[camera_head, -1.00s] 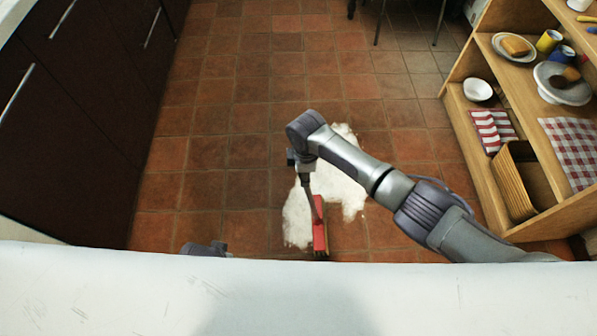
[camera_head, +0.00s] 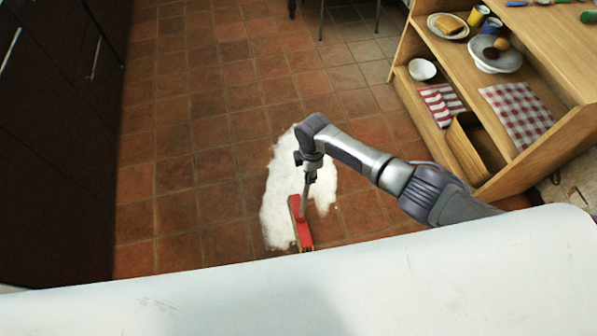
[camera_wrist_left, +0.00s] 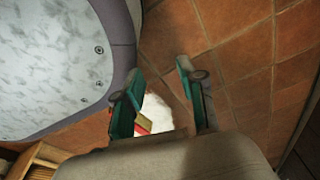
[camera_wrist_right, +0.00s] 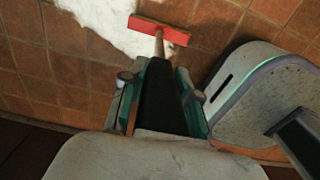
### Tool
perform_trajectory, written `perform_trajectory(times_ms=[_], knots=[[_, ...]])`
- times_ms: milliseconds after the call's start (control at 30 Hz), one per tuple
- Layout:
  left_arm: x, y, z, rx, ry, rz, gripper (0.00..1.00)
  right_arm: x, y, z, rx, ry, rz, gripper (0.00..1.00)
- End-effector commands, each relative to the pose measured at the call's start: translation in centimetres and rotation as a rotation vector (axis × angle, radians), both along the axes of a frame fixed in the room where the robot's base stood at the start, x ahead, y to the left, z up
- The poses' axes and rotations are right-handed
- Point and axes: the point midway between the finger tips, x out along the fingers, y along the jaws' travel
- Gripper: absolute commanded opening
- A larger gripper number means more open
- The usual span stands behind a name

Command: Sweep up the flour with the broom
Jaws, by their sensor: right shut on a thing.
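The white flour (camera_head: 277,195) lies in an irregular patch on the tiled floor. It also shows in the right wrist view (camera_wrist_right: 105,20) and partly in the left wrist view (camera_wrist_left: 158,108). The broom (camera_head: 300,222) has a red head that rests at the lower part of the patch, with flour on both sides. My right gripper (camera_head: 309,175) is shut on the broom's handle above the head; the red head shows beyond its fingers in the right wrist view (camera_wrist_right: 158,30). My left gripper (camera_wrist_left: 158,75) is open and empty, and is outside the head view.
A wooden shelf unit (camera_head: 555,55) with dishes, food and checked cloths stands at the right. Dark cabinets (camera_head: 50,130) line the left side. Chair legs (camera_head: 320,22) show at the far edge. The tiles left of and beyond the flour are clear.

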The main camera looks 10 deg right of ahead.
Motion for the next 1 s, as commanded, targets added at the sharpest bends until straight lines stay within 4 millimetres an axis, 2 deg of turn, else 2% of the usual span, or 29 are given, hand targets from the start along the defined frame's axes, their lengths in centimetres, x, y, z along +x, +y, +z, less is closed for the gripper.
perform_trajectory(times_ms=[33, 167, 533, 1000], knots=[[-0.1, 0.0, -0.2, 0.0, 0.0, 0.0, 0.4, -0.5, -1.4, -0.7, -0.027, 0.014, -0.003, 0.0], [-0.4, 0.0, -0.4, -0.001, 0.001, -0.001, 0.4, -0.5, -2.0, -0.7, -0.028, 0.014, -0.003, 0.0], [-3.2, 0.7, -1.7, 0.007, 0.026, -0.005, 0.4, -0.2, -7.1, -0.7, -0.029, 0.017, -0.005, 0.0], [-3.3, 0.6, -1.9, 0.005, 0.027, -0.005, 0.4, 0.3, -14.4, -0.6, -0.028, 0.017, -0.005, 0.0]])
